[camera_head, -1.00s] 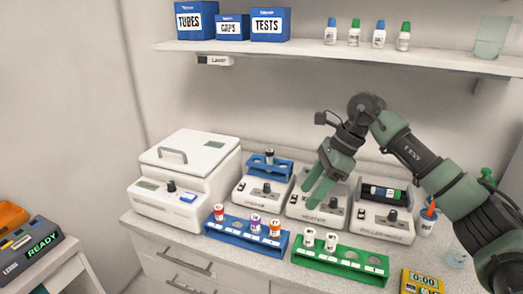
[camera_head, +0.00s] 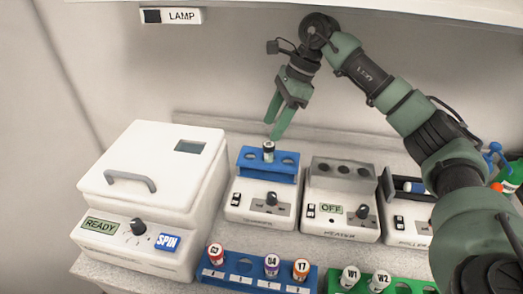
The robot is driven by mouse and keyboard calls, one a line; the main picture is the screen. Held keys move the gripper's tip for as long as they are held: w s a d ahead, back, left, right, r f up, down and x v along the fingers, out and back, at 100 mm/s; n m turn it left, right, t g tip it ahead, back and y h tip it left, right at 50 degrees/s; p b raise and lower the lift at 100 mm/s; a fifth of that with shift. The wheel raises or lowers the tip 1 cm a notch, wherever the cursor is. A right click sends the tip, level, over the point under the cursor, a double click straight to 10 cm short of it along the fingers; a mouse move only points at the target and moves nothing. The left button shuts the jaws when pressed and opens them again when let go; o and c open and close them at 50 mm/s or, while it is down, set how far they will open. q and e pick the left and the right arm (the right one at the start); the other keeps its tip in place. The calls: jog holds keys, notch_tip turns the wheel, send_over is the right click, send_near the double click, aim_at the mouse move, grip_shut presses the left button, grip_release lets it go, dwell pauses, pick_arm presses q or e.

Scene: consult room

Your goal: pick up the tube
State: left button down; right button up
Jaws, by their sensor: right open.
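One tube (camera_head: 268,152) with a dark cap stands upright in a blue holder (camera_head: 285,170) on a white device at the middle. My right gripper (camera_head: 273,130) is open and points down just above this tube, its fingertips close to the cap; I cannot tell if they touch it. White-capped tubes W1 (camera_head: 349,277) and W2 (camera_head: 379,281) stand in a green rack (camera_head: 402,286). My left gripper is out of view.
A white centrifuge (camera_head: 150,190) with a handle stands at the left, its display reading READY. A heater (camera_head: 340,205) marked OFF stands right of the tube's device, with a roller device (camera_head: 408,222) beyond it. A shelf with a lamp switch (camera_head: 172,16) runs above.

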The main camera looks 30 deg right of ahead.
aim_at(269, 144)
jog(key=shift+s+a+f, duration=0.15)
jog(key=shift+a+f, duration=0.05)
jog(key=shift+f, duration=0.2)
jog(key=p+x, duration=0.1)
jog(key=x, duration=0.2)
jog(key=p+x, duration=0.1)
jog(key=x, duration=0.1)
jog(key=shift+s+d+f+p, duration=0.3)
jog(key=shift+p, duration=0.05)
jog(key=shift+a+f, duration=0.2)
jog(key=shift+f, duration=0.35)
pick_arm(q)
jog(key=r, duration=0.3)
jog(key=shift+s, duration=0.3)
pick_arm(e)
grip_shut()
